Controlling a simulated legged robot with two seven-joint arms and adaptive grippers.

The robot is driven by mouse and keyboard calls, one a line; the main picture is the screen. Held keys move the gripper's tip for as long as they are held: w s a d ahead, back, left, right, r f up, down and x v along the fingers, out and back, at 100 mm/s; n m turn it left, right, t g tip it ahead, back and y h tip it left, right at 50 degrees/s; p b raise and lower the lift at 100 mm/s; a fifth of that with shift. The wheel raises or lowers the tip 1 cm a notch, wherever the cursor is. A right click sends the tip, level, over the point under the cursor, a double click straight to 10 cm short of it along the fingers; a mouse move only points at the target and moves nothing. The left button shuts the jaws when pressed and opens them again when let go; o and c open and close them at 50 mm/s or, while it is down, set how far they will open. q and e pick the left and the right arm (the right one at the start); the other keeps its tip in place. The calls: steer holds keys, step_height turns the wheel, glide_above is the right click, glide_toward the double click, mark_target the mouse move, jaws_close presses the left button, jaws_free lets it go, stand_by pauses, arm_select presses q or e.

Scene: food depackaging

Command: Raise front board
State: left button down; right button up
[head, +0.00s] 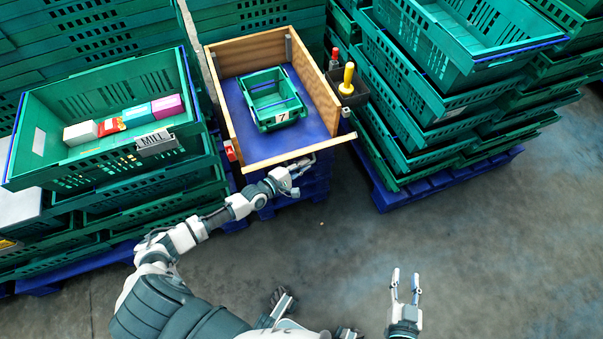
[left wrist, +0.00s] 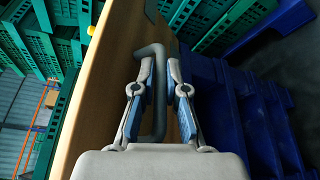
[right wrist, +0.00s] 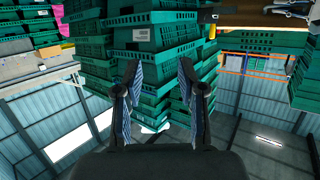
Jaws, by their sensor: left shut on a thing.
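The front board (head: 325,145) shows in the head view as a thin pale wooden edge across the near side of a wooden box with a blue floor. In the left wrist view the board (left wrist: 108,75) is a broad wooden panel with a grey bar handle (left wrist: 158,80). My left gripper (head: 300,170) is at the board's outer face. In the left wrist view its fingers (left wrist: 160,88) are on both sides of the handle, shut on it. My right gripper (head: 406,281) is open and empty over bare floor, well away from the board.
A holder (head: 352,92) with a yellow-handled tool sits on the right wall. A green crate (head: 50,105) with small cartons stands at left, and crate stacks (head: 430,110) at right. The front floor is clear.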

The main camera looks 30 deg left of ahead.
arm_select(q)
steer(key=w+a+r+n, duration=0.1)
steer(key=w+a+r+n+g+b, duration=0.1)
steer(key=w+a+r+n+g, duration=0.1)
steer(key=a+n, duration=0.1)
steer(key=shift+w+h+b, duration=0.1)
steer(key=shift+h+b, duration=0.2)
steer(key=shift+b, duration=0.05)
steer(key=shift+w+a+r, duration=0.1)
steer(key=shift+w+a, duration=0.05)
steer(key=shift+a, duration=0.1)
steer(key=shift+w+a+r+b, duration=0.35)
steer(key=shift+w+a+b, duration=0.1)
steer(key=shift+w+a, duration=0.15)
arm_select(e)
steer(key=shift+w+a+r+t+y, duration=0.25)
steer(key=shift+r+t, duration=0.5)
steer(key=shift+r, duration=0.15)
steer(key=shift+w+a+r+t+y, duration=0.25)
steer(key=shift+r+t, duration=0.45)
steer(key=shift+r, duration=0.25)
steer(key=shift+w+a+r+t+y, duration=0.2)
steer(key=shift+a+r+t, duration=0.05)
steer(key=shift+r+t, duration=0.6)
